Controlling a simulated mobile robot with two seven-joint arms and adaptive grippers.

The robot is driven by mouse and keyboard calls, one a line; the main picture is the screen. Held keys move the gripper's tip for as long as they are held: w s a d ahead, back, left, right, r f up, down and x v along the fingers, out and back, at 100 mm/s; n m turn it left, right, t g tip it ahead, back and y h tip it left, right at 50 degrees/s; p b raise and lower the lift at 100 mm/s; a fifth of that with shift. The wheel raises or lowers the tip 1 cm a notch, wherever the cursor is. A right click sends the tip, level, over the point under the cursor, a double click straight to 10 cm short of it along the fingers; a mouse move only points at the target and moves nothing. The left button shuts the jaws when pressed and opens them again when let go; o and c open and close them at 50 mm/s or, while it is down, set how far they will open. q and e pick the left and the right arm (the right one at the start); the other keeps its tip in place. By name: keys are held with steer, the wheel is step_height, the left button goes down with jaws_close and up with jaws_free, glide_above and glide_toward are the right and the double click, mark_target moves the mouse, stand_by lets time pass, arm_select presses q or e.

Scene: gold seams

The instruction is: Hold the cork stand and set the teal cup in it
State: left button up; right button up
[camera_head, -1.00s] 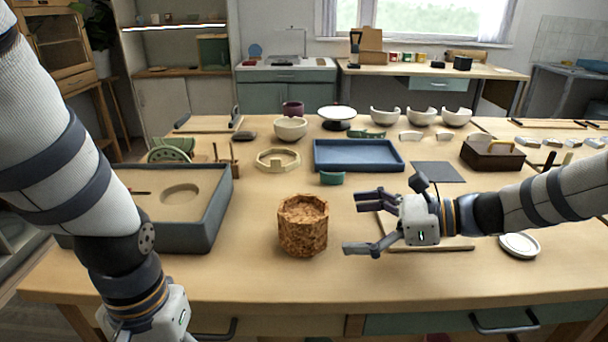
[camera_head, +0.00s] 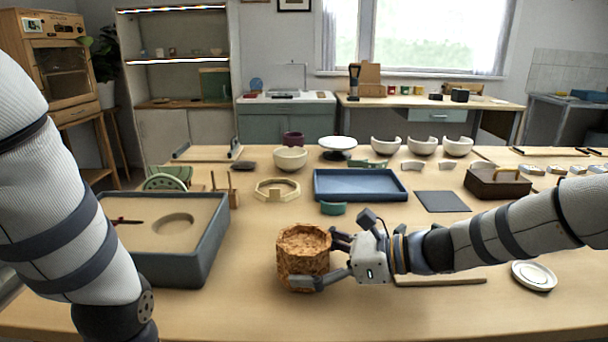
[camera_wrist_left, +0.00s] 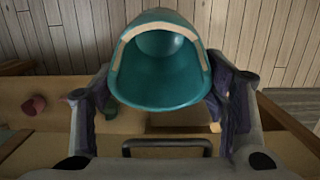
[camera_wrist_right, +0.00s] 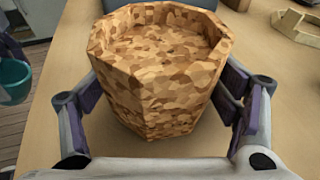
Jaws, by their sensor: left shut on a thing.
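The teal cup (camera_wrist_left: 160,75) is held between the fingers of my left gripper (camera_wrist_left: 163,105) in the left wrist view. Its open side shows, with a pale tan edge. The cup and left gripper are out of the head view. The cork stand (camera_head: 303,257) is a speckled brown, faceted block with a round hollow on top, upright on the table. My right gripper (camera_head: 318,262) has its fingers on either side of it. In the right wrist view the stand (camera_wrist_right: 160,75) lies between the spread fingers of this gripper (camera_wrist_right: 163,100); firm contact is not clear.
A grey-blue sand tray (camera_head: 205,245) stands left of the stand. A teal curved piece (camera_head: 333,208) and blue tray (camera_head: 360,185) lie behind it. A white dish (camera_head: 533,276) is at right. A teal container (camera_wrist_right: 14,80) shows at the right wrist view's left edge.

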stand_by(0.3)
arm_select(q)
steer(key=w+d+r+m+t, duration=0.1)
steer(key=w+d+r+m, duration=0.25)
steer(key=d, duration=0.25)
steer(key=w+d+r+m+t, duration=0.1)
steer(key=w+d+r+m, duration=0.2)
steer(key=d, duration=0.4)
step_height(320, 180, up, 19)
steer(key=t+h, duration=0.2)
steer(key=t, duration=0.2)
glide_above(303, 247)
steer(key=shift+n, duration=0.25)
steer(key=shift+w+f, duration=0.1)
steer(key=shift+f, duration=2)
steer(key=shift+f, duration=1.65)
steer(key=o, duration=1.1)
